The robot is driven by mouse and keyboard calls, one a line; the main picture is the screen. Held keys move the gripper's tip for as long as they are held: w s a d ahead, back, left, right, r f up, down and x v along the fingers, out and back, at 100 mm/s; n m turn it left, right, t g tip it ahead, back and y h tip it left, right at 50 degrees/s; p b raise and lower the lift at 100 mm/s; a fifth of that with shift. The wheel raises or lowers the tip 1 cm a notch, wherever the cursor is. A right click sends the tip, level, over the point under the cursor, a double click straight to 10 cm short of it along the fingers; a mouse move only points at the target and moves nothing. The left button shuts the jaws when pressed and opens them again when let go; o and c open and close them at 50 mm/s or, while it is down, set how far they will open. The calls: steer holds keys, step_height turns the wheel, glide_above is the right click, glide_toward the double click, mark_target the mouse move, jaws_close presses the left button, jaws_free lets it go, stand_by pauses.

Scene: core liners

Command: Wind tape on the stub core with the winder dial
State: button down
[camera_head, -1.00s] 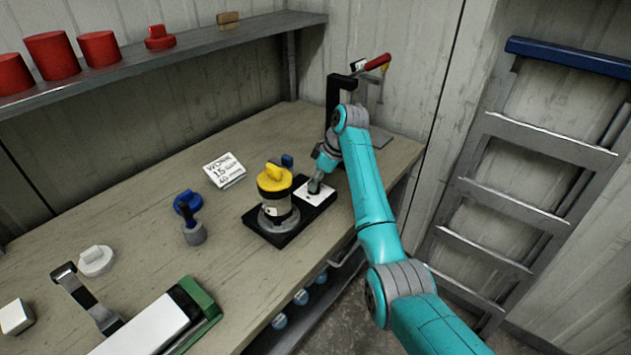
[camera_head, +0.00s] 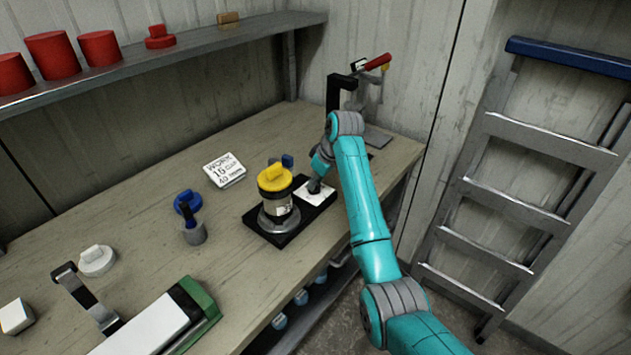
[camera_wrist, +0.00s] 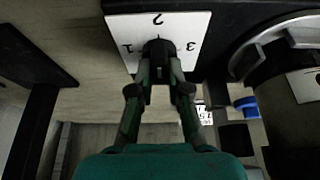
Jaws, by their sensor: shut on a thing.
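The winder is a black base (camera_head: 270,237) on the bench. A dark stub core (camera_head: 291,205) with a pale label stands upright on its grey round seat (camera_head: 272,223), under a yellow cap (camera_head: 276,180). Beside it is the white dial plate (camera_head: 318,198). In the wrist view the dial plate (camera_wrist: 187,22) shows 1 at left, 2 at top and 3 at right. My gripper (camera_wrist: 158,55) is shut on the dark dial knob (camera_wrist: 157,45) at the plate's middle; the fingers partly hide the knob, so its setting is unclear. In the head view my gripper (camera_head: 315,186) reaches down onto the plate.
A work card (camera_head: 224,170) lies behind the winder. A press with a red handle (camera_head: 376,62) stands at the back right. A ladder (camera_head: 500,200) leans right of the bench.

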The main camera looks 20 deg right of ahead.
steer(key=shift+f, duration=0.1)
steer(key=c, duration=1.1)
jaws_free()
steer(key=v, duration=1.2)
steer(key=shift+w, duration=0.1)
